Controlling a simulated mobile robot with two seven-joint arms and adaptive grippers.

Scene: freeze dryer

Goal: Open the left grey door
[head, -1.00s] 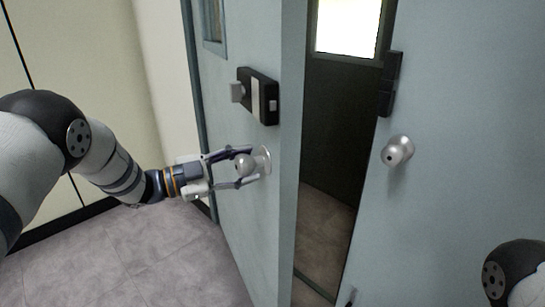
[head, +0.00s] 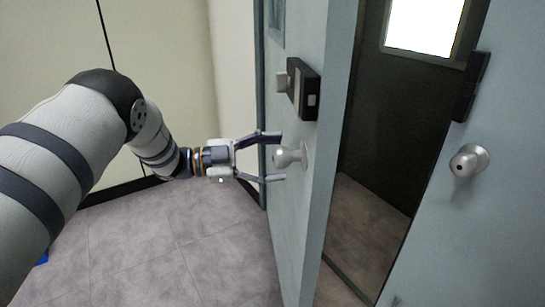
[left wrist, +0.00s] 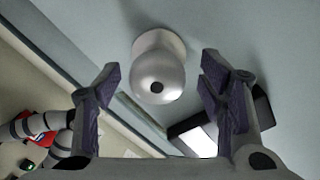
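The left grey door (head: 304,215) stands ajar, its edge swung toward me, with a dark gap between it and the right door. Its round silver knob (head: 289,157) sits below a black lock box (head: 303,88). My left gripper (head: 275,158) is open, with its fingertips just short of the knob or beside its front. In the left wrist view the knob (left wrist: 158,72) is between and beyond the two spread fingers, apart from both. My right gripper is not in view.
The right grey door (head: 440,220) has its own silver knob (head: 468,160) and a black fitting (head: 471,86). Through the gap I see a dark inner wall with a bright window (head: 423,27). Tiled floor (head: 170,250) is clear at the lower left.

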